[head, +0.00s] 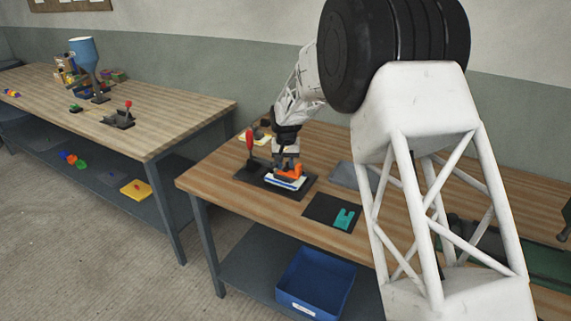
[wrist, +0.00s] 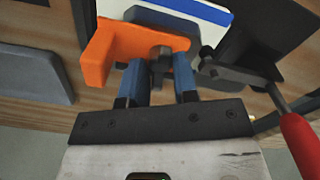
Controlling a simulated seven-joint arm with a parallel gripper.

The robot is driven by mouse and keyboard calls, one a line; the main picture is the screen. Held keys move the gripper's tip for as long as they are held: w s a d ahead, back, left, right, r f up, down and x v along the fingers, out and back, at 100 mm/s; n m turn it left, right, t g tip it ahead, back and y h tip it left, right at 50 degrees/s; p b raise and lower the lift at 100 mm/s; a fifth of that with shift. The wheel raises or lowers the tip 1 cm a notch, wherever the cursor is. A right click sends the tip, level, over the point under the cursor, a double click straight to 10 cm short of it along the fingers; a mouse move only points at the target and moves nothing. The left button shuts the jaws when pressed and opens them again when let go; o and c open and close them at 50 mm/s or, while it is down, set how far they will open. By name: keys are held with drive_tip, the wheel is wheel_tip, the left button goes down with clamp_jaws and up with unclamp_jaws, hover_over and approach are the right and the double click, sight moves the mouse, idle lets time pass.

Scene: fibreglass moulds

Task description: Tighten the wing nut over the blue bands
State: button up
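An orange bracket (head: 291,172) sits across a white block with a blue stripe (head: 287,183) on a dark base. The wrist view shows the orange bracket (wrist: 108,48) and the white block with its blue stripe (wrist: 205,12) close up. A dark grey piece (wrist: 161,52), perhaps the wing nut, shows at the bracket; its shape is partly hidden. My gripper (head: 287,150) is just above the bracket, pointing down. In the wrist view my gripper (wrist: 158,66) has its two blue fingers apart, either side of the dark piece. I cannot tell whether they touch it.
A toggle clamp with a red handle (wrist: 300,142) stands close beside my fingers; its handle (head: 250,138) is upright in the head view. A teal piece (head: 344,218) lies on a black mat (head: 320,208) to the right. A blue bin (head: 315,282) stands below.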

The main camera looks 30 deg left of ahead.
sight(285, 165)
drive_tip(key=c, duration=0.3)
drive_tip(key=shift+c, duration=0.2)
drive_tip(key=shift+a+n, duration=0.1)
drive_tip(key=shift+n, duration=0.5)
drive_tip(key=o, duration=0.9)
drive_tip(key=shift+r, duration=0.15)
drive_tip(key=shift+r, duration=3.8)
